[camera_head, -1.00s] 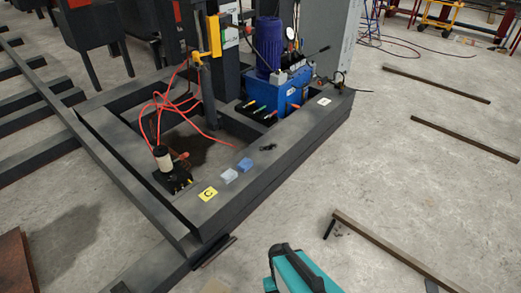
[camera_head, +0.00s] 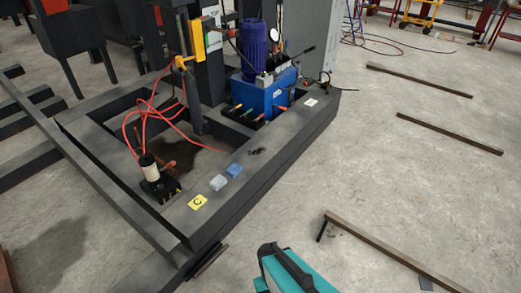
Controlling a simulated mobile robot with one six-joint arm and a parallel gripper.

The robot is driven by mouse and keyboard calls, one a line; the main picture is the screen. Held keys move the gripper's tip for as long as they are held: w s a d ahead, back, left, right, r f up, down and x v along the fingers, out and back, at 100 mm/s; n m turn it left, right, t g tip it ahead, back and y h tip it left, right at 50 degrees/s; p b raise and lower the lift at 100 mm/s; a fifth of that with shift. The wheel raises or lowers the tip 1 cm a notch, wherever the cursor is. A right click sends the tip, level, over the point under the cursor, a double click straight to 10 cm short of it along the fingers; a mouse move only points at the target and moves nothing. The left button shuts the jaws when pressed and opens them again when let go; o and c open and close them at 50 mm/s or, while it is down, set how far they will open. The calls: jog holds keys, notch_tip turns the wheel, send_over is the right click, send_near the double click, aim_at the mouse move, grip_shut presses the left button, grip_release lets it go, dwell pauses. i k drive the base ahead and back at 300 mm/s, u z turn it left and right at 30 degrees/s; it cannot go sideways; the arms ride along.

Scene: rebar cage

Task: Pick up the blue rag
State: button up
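A small blue rag (camera_head: 234,170) lies on the top face of the dark steel frame beam (camera_head: 275,152). A paler, light-blue or whitish cloth-like piece (camera_head: 218,183) lies just beside it, nearer the yellow label.
A yellow label (camera_head: 197,202) and a small black item (camera_head: 257,151) are on the same beam. A blue hydraulic unit (camera_head: 270,95) stands behind. Red hoses (camera_head: 150,125) hang inside the frame. Open concrete lies right.

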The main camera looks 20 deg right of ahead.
aim_at(236, 169)
jog(key=i, duration=0.9)
jog(key=u, duration=0.05)
